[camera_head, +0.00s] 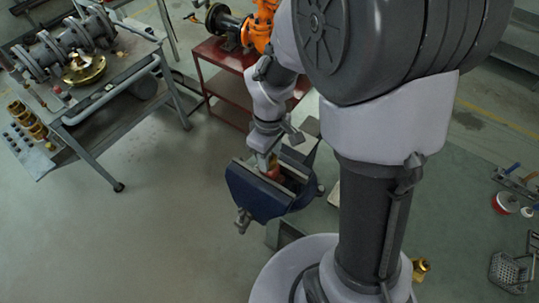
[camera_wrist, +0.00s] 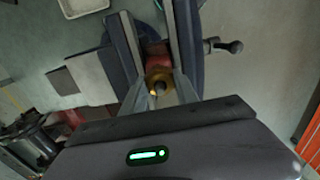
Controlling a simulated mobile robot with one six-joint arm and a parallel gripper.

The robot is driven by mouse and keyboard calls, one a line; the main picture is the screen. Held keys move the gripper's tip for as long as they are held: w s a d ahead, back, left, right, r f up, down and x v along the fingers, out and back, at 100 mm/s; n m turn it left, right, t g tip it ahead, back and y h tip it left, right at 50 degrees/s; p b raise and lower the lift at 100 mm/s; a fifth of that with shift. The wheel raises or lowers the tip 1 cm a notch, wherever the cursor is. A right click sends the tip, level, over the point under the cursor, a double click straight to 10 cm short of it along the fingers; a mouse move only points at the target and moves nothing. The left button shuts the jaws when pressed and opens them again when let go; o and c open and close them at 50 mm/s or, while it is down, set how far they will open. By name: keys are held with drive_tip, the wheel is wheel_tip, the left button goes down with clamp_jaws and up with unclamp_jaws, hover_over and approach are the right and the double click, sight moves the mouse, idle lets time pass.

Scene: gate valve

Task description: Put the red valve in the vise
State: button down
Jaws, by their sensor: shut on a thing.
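The blue vise (camera_head: 251,195) stands near the middle of the head view, with its jaws apart. The red valve (camera_head: 273,174) shows as a small red patch between the jaws, mostly hidden by my gripper (camera_head: 268,161). In the wrist view the vise jaws (camera_wrist: 124,48) stand on both sides of the red valve (camera_wrist: 155,52), and its brass end (camera_wrist: 158,78) faces the camera. My gripper (camera_wrist: 160,92) is shut on the valve at this brass end. I cannot tell whether the valve touches either jaw or the bottom of the vise.
At the left stands a workbench (camera_head: 128,68) with a large grey valve body (camera_head: 75,40) and several brass fittings (camera_head: 27,119). A red cart (camera_head: 215,56) with an orange machine (camera_head: 262,22) is behind the vise. A white tray (camera_wrist: 82,6) lies beside the vise. Floor left of the vise is clear.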

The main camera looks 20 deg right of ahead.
drive_tip(key=c, duration=0.9)
unclamp_jaws()
drive_tip(key=shift+o, duration=0.2)
wheel_tip(320, 180, up, 7)
drive_tip(key=p, duration=0.6)
drive_tip(key=shift+r, duration=0.1)
